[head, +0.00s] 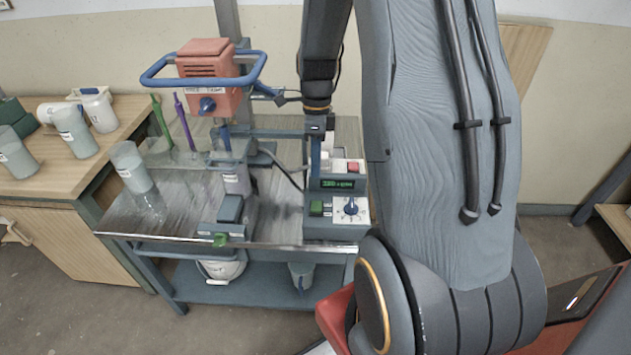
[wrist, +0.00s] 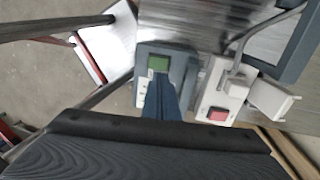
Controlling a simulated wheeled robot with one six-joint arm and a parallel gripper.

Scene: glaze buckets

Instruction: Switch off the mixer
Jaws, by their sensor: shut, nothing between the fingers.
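The mixer has a red motor head (head: 208,75) with a blue loop handle and a blue knob, standing at the back of the metal table. Its control box (head: 336,230) is at the table's front right, with a lit green display (head: 338,184), a green button (head: 317,208), a dial (head: 351,208) and a red button (head: 352,167) farther back. My gripper (head: 316,182) points down over the box, its blue fingers shut and empty. In the wrist view the fingertips (wrist: 160,82) are beside the green button (wrist: 158,63); the red button (wrist: 218,114) is to their right. I cannot tell whether they touch anything.
The metal table (head: 170,222) also holds a clear cup (head: 132,167), a green and a purple stick, and a grey device (head: 228,213) at its front edge. A wooden bench (head: 40,187) with cups and a white jug is at left. A white bucket stands on the lower shelf.

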